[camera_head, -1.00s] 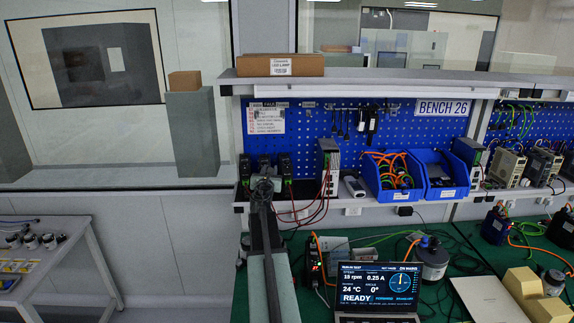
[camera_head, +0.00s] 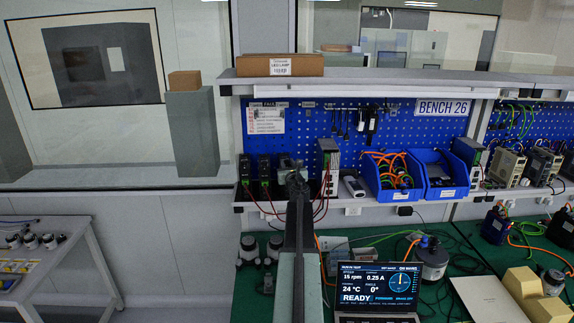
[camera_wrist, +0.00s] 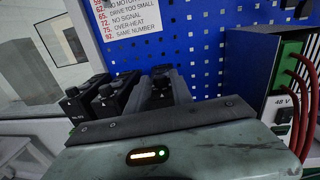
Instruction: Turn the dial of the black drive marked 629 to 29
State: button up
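Black drives stand in a row on the shelf. The left one (camera_head: 245,171) and the middle one (camera_head: 264,171) show in the head view, and a third is mostly hidden behind my gripper (camera_head: 289,163). In the wrist view, the left drive (camera_wrist: 75,108) and middle drive (camera_wrist: 108,100) have round dials on their sloped tops. My gripper (camera_wrist: 163,88) points at the third drive, its dark fingers apart around or in front of that drive's top. I cannot tell if they touch its dial. The number 629 is not readable on any drive.
A grey unit (camera_head: 328,165) with red cables stands right of the drives, and its green connector (camera_wrist: 288,55) shows in the wrist view. A blue pegboard (camera_head: 345,120) is behind. Blue bins (camera_head: 392,180) stand farther right. A screen (camera_head: 378,285) shows READY and angle 0°.

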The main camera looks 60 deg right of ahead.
jog(key=shift+w+d, duration=0.2)
jog(key=shift+d, duration=0.05)
jog(key=shift+a, duration=0.1)
grip_shut()
jog(key=shift+w+a+m+g+h, duration=0.1)
jog(key=shift+w+m+g+h, duration=0.1)
jog(key=shift+m+g+h, duration=0.6)
jog(key=shift+w+a+m+g+h, duration=0.15)
jog(key=shift+m+g+h, duration=0.35)
jog(key=shift+g, duration=0.5)
jog(key=shift+m+g+h, duration=0.4)
jog(key=shift+m+g, duration=0.4)
jog(key=shift+g, duration=0.2)
grip_release()
